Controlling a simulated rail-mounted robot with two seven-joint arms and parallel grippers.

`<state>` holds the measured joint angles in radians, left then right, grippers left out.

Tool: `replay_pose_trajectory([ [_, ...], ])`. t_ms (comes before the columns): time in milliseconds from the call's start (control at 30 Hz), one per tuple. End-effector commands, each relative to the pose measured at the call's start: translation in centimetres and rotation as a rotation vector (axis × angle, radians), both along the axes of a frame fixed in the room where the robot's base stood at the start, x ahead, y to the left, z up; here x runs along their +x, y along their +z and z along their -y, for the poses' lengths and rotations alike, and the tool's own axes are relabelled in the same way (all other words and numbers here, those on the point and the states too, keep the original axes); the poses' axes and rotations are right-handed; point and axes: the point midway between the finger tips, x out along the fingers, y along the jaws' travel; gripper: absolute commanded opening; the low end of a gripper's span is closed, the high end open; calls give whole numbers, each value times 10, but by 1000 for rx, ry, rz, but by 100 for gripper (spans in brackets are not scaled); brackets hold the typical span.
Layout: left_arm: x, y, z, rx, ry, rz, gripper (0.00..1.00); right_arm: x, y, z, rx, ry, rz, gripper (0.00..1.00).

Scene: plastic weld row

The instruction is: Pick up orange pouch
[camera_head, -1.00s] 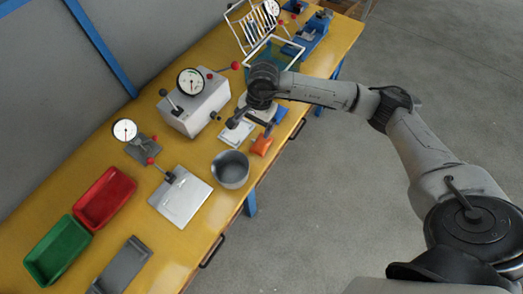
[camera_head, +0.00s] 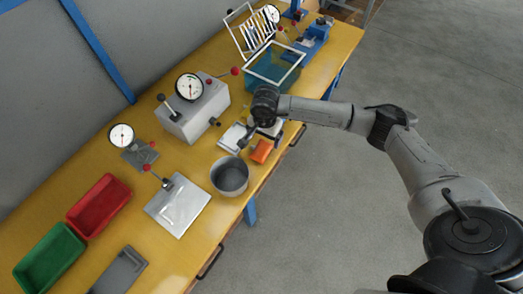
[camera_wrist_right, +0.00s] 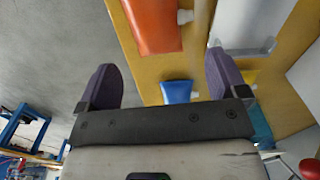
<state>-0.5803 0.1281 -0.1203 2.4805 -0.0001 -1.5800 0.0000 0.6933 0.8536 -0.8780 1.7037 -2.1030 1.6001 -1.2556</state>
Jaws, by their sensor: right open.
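The orange pouch (camera_head: 261,151) lies on the yellow bench near its front edge, just right of a grey metal pot (camera_head: 229,176). My right gripper (camera_head: 261,139) is over the bench beside the pouch, with its fingers apart and nothing between them. In the right wrist view, the pouch (camera_wrist_right: 153,25) lies beyond the open purple fingertips (camera_wrist_right: 162,78), with a pale spout at its side. The gripper is not touching it as far as I can see. My left gripper is not in view.
A grey gauge machine (camera_head: 197,112) stands behind the gripper. A blue basket (camera_head: 273,72) stands farther along the bench.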

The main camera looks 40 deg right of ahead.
Motion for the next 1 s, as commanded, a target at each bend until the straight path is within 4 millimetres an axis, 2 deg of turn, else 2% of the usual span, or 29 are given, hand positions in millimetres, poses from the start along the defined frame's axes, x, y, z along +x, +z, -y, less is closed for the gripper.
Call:
replay_pose_trajectory([
  [400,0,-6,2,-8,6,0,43,-2,-47,1,1,0,-3,92],
  [667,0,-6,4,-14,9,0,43,-2,-50,1,1,0,-1,92],
  [1000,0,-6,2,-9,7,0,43,-2,-50,1,1,0,-1,60],
])
